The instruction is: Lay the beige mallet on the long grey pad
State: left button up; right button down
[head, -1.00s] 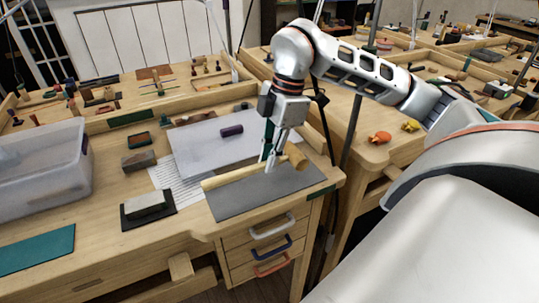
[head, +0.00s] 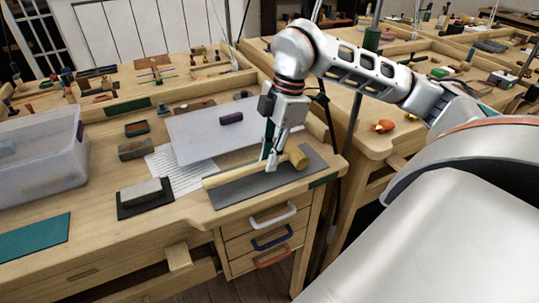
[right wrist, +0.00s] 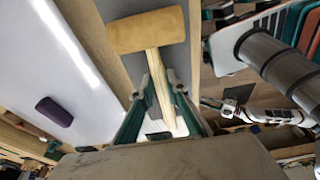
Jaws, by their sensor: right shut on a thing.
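The beige mallet (head: 298,158) has a thick head to the right and a pale handle running left. My right gripper (head: 271,168) points down and is shut on the mallet's handle, close to the head. The long grey pad (head: 262,187) lies under the mallet near the bench's right end. Whether the mallet touches the pad or hangs just above it, I cannot tell. In the right wrist view the handle (right wrist: 162,85) runs between the green fingers (right wrist: 165,108), with the head beyond them.
A pale board (head: 205,138) with a purple block (head: 231,117) lies behind the pad. A grey stone on a dark base (head: 146,197) and a clear plastic bin (head: 40,155) stand to the left. A teal mat (head: 35,238) lies at the front left.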

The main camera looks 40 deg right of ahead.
dwell(0.4)
jog(key=shift+f, duration=0.35)
dwell(0.6)
jog(key=c, duration=1.9)
grip_release()
jog(key=shift+c, duration=1.2)
